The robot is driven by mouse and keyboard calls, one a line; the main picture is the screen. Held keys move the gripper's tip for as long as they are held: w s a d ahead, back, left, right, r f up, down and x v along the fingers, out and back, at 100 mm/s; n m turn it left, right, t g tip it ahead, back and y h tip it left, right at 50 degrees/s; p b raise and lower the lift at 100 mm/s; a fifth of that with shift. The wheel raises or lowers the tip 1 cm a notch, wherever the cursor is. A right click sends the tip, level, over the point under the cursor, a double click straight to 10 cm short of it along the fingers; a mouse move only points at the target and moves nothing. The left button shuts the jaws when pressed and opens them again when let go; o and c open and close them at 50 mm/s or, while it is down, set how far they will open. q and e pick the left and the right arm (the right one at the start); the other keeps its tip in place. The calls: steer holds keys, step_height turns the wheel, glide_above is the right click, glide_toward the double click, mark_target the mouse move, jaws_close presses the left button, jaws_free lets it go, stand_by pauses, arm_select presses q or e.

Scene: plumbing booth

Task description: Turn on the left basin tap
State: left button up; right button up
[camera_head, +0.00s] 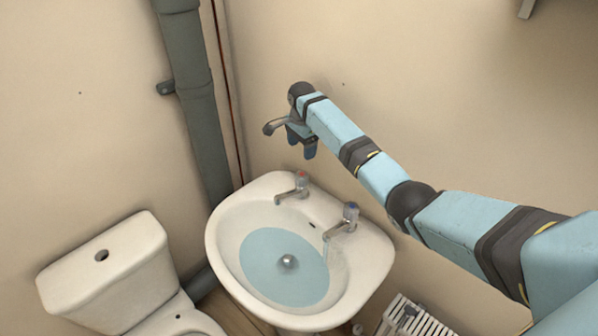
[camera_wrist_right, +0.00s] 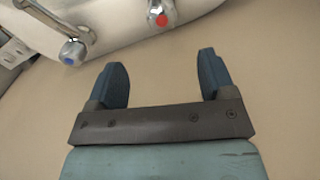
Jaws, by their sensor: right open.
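The left basin tap (camera_head: 300,184) is chrome with a red mark on top and stands on the back rim of the white basin (camera_head: 216,240). In the right wrist view, the red-marked tap (camera_wrist_right: 162,16) is at the top edge, beyond the fingertips. My right gripper (camera_head: 301,146) is above and behind this tap, near the wall, with its fingers pointing down. In the wrist view, the gripper (camera_wrist_right: 163,75) has its two dark blue fingers wide apart, with nothing between them. It does not touch the tap. My left gripper is out of view.
The right tap (camera_head: 347,217) has a blue mark; faint streaks show below its spout. Pale blue water (camera_head: 262,262) lies in the basin. A toilet (camera_head: 110,270) stands left, a grey pipe (camera_head: 190,80) runs up the wall, and a white radiator (camera_head: 412,320) is at lower right.

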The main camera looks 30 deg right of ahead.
mark_target(301, 175)
step_height(301, 175, down, 12)
steer(key=shift+w+f, duration=0.15)
stand_by(0.3)
steer(key=c, duration=0.9)
